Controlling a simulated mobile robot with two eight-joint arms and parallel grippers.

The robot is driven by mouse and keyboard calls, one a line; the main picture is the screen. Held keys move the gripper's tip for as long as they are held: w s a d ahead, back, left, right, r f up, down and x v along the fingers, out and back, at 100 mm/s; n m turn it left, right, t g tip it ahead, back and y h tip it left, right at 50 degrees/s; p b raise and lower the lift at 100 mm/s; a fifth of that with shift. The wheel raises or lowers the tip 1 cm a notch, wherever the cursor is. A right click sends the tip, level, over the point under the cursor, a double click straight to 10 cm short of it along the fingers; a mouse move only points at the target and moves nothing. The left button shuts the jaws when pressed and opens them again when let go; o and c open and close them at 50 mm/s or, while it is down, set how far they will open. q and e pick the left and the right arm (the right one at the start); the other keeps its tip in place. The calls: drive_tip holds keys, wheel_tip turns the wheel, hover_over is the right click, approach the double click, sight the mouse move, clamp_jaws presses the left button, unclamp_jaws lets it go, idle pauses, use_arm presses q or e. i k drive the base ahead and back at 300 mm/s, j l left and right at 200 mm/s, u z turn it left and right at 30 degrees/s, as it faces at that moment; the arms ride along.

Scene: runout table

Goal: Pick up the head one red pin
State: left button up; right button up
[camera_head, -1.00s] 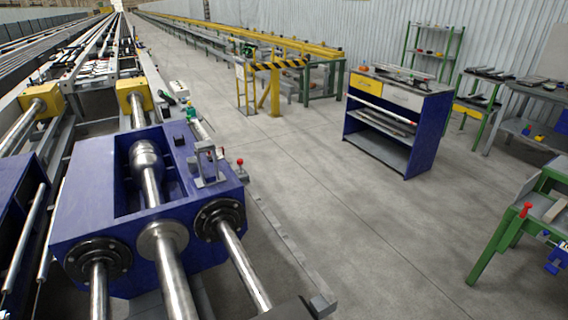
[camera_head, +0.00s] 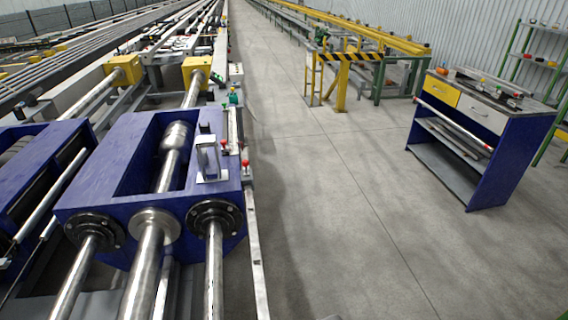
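A small red-topped pin (camera_head: 245,164) shows at the right edge of the blue machine head (camera_head: 112,165), beside a grey metal bracket (camera_head: 209,160). A second small red spot (camera_head: 223,143) shows just behind it, too small to make out well. Neither of my grippers can be made out. Only small dark slivers show at the bottom edge of the view, and I cannot tell what they are.
Thick steel rods (camera_head: 143,270) run from the blue head toward me. A narrow rail (camera_head: 256,255) runs along its right side. Open concrete floor (camera_head: 335,210) lies to the right. A blue workbench (camera_head: 497,165) and a yellow-black barrier (camera_head: 349,57) stand beyond.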

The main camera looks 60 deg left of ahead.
sight(245, 162)
drive_tip(key=i+j+u, duration=0.1)
drive_tip(key=i+u, duration=0.6)
drive_tip(key=u, duration=0.2)
drive_tip(key=i+l+u, duration=0.2)
drive_tip(key=i+u, duration=0.25)
drive_tip(key=i+j+u, duration=0.2)
drive_tip(key=u, duration=0.25)
drive_tip(key=i+u, duration=1.25)
drive_tip(key=i, duration=0.35)
